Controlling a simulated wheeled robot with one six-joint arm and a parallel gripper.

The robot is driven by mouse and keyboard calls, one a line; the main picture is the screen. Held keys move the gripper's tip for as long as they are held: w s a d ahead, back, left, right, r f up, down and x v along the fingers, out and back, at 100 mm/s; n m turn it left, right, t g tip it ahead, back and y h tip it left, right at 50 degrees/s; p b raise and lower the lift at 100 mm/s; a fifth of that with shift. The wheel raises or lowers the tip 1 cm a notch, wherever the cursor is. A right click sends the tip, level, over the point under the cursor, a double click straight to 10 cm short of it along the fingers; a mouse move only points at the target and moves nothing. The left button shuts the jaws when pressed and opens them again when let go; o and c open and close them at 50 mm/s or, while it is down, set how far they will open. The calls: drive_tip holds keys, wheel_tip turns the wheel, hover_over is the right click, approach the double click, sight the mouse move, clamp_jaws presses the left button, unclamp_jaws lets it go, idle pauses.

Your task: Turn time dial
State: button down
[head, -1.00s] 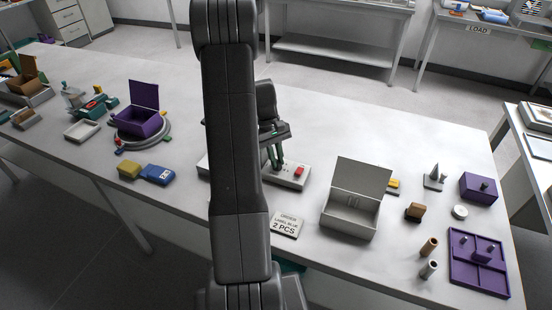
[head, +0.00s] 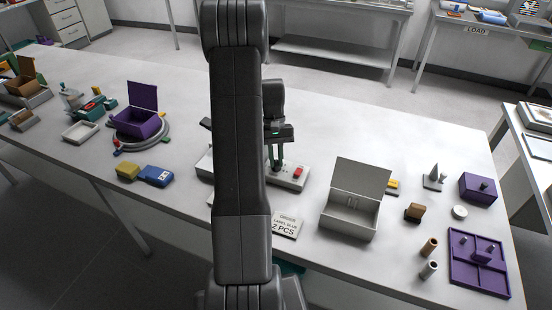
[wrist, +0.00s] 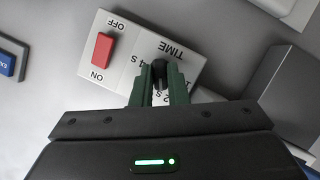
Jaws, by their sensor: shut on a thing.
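A light grey control box (wrist: 126,62) shows in the wrist view, with a red switch (wrist: 103,47) between the printed words OFF and ON. A dark round time dial (wrist: 160,70) sits near the printed word TIME. My gripper (wrist: 160,82) has its green fingers shut on the dial, one on each side. Its pointer and part of the time scale are hidden by the fingers. In the head view the control box (head: 288,178) stands on the table, and my gripper (head: 276,158) points down at it.
An open grey-white box (head: 346,221) stands right of the control box, with an order card (head: 285,224) in front. A blue block (head: 158,175) and a yellow block (head: 128,171) lie to the left. A purple tray (head: 465,276) is at far right. The table behind is clear.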

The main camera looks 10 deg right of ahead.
drive_tip(key=c, duration=1.4)
unclamp_jaws()
drive_tip(key=shift+c, duration=0.2)
drive_tip(key=b+v, duration=0.1)
drive_tip(key=v, duration=1.2)
drive_tip(key=shift+r+b, duration=0.3)
drive_tip(key=shift+r, duration=0.1)
drive_tip(key=shift+w, duration=0.1)
drive_tip(key=p+x, duration=0.1)
drive_tip(key=x, duration=1.3)
drive_tip(key=shift+p, duration=0.3)
drive_tip(key=shift+w, duration=0.1)
drive_tip(key=shift+r, duration=0.1)
